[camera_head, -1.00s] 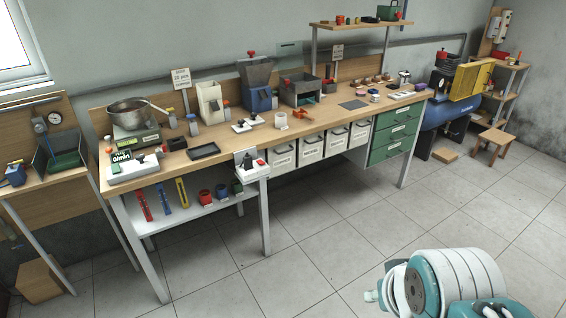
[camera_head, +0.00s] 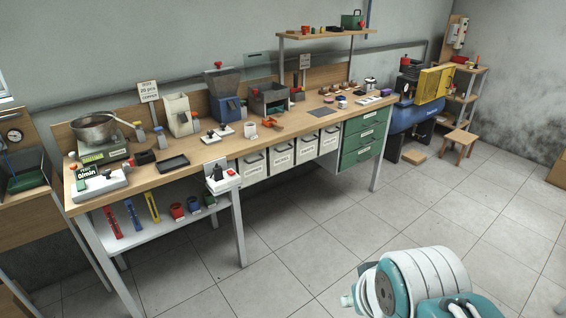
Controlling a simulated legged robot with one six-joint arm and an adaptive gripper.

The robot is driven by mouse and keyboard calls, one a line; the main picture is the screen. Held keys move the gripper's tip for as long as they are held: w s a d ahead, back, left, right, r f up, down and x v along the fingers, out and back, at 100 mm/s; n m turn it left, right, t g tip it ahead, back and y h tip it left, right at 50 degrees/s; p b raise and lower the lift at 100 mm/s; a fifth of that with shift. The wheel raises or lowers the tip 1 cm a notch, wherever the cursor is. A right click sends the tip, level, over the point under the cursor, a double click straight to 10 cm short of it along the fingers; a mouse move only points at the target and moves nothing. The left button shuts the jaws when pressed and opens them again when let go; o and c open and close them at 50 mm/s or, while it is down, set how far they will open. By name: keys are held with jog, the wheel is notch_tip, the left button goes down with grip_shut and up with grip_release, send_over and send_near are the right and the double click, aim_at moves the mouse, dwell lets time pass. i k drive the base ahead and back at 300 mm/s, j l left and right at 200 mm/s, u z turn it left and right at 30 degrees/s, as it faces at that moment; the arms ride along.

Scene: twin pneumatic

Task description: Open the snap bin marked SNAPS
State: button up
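Several white bins hang in a row under the front of the workbench, each with a dark handle and a small label. From left to right I see a first bin (camera_head: 253,172), a second bin (camera_head: 282,166), a third bin (camera_head: 307,159) and a fourth bin (camera_head: 331,148). All look shut. The labels are too small to read surely, so I cannot tell which one says SNAPS. Part of my arm, white and teal, shows at the lower right, well apart from the bins. My gripper is not in view.
The wooden workbench (camera_head: 225,150) carries a bowl on a scale (camera_head: 95,130), hoppers and small parts. A white switch box (camera_head: 222,177) juts out left of the bins. Green drawers (camera_head: 365,142) stand right of them. The tiled floor (camera_head: 300,235) in front is clear.

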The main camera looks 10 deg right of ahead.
aim_at(305, 146)
jog(key=i+l, duration=0.3)
jog(key=i, duration=0.2)
jog(key=i+l, duration=0.25)
jog(key=i, duration=0.25)
jog(key=i+l+z, duration=0.1)
jog(key=i+l, duration=0.2)
jog(key=i, duration=0.25)
jog(key=i+l, duration=0.25)
jog(key=i, duration=0.25)
jog(key=i+l, duration=0.25)
jog(key=i, duration=0.25)
